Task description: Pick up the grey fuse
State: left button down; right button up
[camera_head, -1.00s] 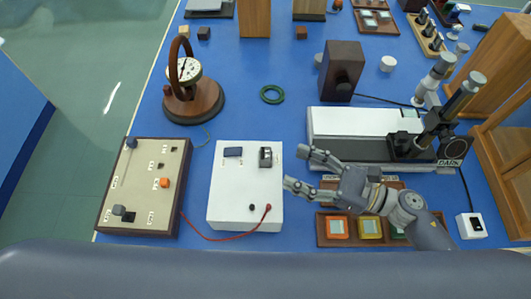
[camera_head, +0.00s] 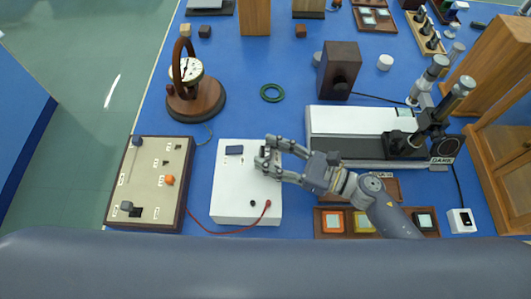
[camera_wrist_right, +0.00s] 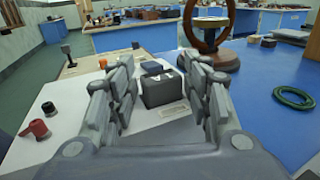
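The white box (camera_head: 230,205) stands on the blue bench, left of centre in the head view. A dark grey block (camera_wrist_right: 162,91), which I take to be the grey fuse, sits upright on its top. In the head view my gripper mostly covers it. My right gripper (camera_head: 266,152) is over the box's far right part. In the right wrist view its fingers (camera_wrist_right: 160,75) are apart, one on each side of the block. I cannot tell whether they touch it. A blue block (camera_wrist_right: 151,67) sits beside it on the box. My left gripper is not in view.
A beige switch panel (camera_head: 150,185) is left of the box, and a red cable (camera_head: 215,238) lies between them. A round gauge (camera_head: 186,72) on a wooden base stands behind. A green ring (camera_head: 271,93) lies on clear blue bench. A tray of coloured tiles (camera_head: 345,235) is under my right arm.

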jog(key=c, duration=0.4)
